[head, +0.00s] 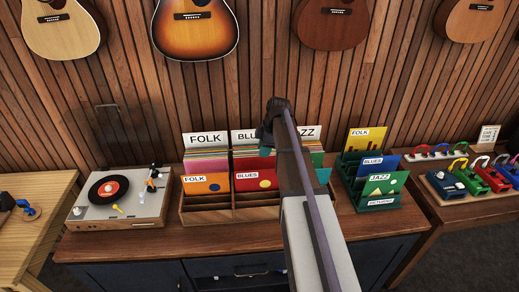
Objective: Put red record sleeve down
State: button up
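A red record sleeve (243,184) labelled BLUES stands upright at the front of the middle section of a wooden record rack (207,217). My gripper (266,143) is dark and hangs above and behind it, in front of the rack's back cards. A gap seems to show between gripper and red sleeve. My arm hides much of the gripper and the right section, so its fingers cannot be made out. A small teal patch shows under the gripper; I cannot tell what it belongs to.
An orange sleeve (206,187) stands in the rack's left section. A record player (122,199) stands to the left. A green holder (379,205) with yellow, blue and green sleeves stands right. Guitars (195,27) hang on the wall behind. The counter front (165,243) is bare.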

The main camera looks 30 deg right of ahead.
jog(key=s+a+m+g+h, duration=0.1)
jog(key=s+a+m+h, duration=0.2)
jog(key=s+a+m, duration=1)
jog(key=s+a, duration=0.7)
jog(key=a, duration=0.2)
jog(key=shift+s+a+m, duration=0.15)
jog(key=shift+s+m, duration=0.15)
jog(key=shift+s, duration=0.1)
jog(key=shift+f+b, duration=2.85)
jog(key=shift+b, duration=0.05)
